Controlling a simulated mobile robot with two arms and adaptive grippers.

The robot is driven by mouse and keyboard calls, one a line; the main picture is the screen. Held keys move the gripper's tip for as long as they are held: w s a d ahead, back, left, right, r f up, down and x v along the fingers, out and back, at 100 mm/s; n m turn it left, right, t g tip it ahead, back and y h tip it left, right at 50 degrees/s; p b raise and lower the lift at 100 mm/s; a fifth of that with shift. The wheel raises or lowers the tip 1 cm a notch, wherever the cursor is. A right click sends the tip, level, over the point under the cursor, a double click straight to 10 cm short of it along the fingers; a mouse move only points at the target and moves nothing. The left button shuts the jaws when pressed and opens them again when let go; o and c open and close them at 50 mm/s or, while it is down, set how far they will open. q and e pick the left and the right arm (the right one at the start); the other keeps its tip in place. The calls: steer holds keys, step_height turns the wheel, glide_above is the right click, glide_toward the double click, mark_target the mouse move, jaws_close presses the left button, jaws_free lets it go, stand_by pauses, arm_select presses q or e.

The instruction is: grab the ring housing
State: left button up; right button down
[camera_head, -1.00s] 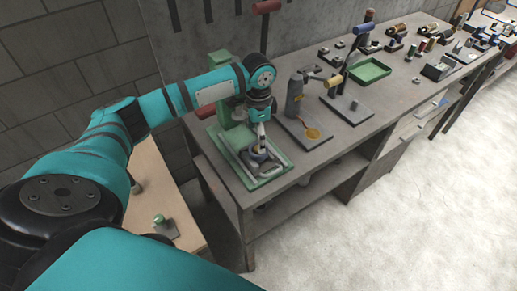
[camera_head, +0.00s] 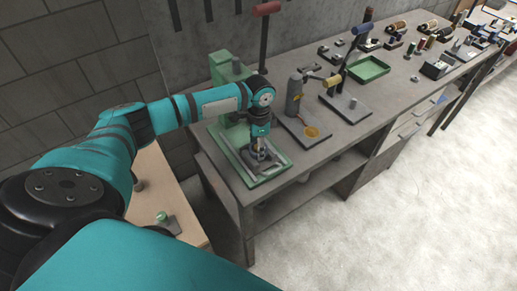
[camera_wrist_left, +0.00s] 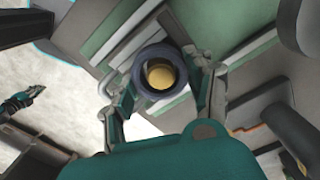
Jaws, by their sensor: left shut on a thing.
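The ring housing (camera_wrist_left: 141,75) is a dark round ring with a yellowish round middle in the left wrist view. My left gripper (camera_wrist_left: 162,84) has one finger on each side of it and is shut on it. In the head view my left gripper (camera_head: 260,156) points down over the green press base (camera_head: 278,166), and its fingers largely hide the ring. I cannot tell whether the ring touches the base. What seems to be my right gripper (camera_wrist_left: 31,94) shows small over the pale floor in the left wrist view; its jaw state is unclear.
The green press column (camera_head: 226,68) stands just behind my left gripper. A grey lever press (camera_head: 295,97), another lever stand (camera_head: 350,103) and a green tray (camera_head: 369,69) are to the right on the bench. The bench front (camera_head: 335,143) is clear.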

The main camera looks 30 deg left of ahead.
arm_select(q)
steer(key=c, duration=0.7)
steer(key=shift+o, duration=0.2)
steer(key=shift+r, duration=0.1)
